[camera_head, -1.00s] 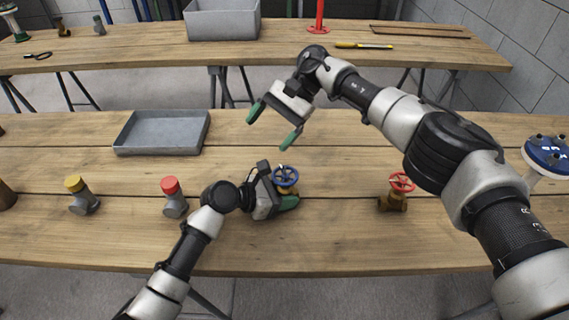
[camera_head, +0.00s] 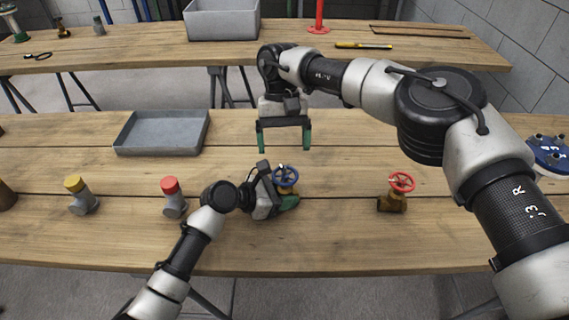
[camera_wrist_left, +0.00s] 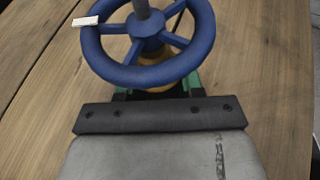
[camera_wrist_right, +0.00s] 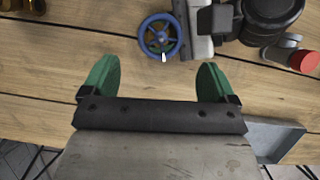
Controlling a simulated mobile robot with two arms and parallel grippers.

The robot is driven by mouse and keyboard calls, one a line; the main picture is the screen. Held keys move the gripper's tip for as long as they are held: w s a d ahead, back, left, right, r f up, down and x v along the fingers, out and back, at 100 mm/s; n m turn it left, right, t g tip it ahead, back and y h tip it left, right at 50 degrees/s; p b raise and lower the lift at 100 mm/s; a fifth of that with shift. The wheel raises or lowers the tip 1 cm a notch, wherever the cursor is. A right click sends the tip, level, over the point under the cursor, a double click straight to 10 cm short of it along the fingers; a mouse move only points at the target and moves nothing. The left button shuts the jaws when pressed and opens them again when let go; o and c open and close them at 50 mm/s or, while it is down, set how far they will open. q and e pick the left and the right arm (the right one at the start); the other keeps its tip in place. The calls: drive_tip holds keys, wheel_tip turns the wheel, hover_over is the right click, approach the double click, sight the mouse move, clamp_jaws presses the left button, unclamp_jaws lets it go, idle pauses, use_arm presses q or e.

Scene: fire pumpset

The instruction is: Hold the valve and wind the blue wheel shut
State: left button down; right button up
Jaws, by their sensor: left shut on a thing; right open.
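The valve with the blue wheel (camera_head: 286,177) stands upright on the near wooden table. Its wheel fills the top of the left wrist view (camera_wrist_left: 150,45), with a white mark on the rim at the left and a brass body partly hidden beneath. My left gripper (camera_head: 284,202) is shut on the valve's body, below the wheel. My right gripper (camera_head: 284,148) is open and empty, pointing down above the table behind the valve. In the right wrist view the blue wheel (camera_wrist_right: 160,36) shows beyond and between the open green fingers (camera_wrist_right: 160,80), apart from them.
A brass valve with a red wheel (camera_head: 397,191) stands to the right. A red-capped fitting (camera_head: 173,197) and a yellow-capped fitting (camera_head: 80,195) stand to the left. A grey tray (camera_head: 162,133) lies behind them. A blue flanged part (camera_head: 548,153) is at the right edge.

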sight(285, 172)
drive_tip(key=shift+x, duration=2.75)
drive_tip(key=c, duration=0.9)
drive_tip(key=shift+c, duration=0.2)
drive_tip(key=shift+m, duration=0.3)
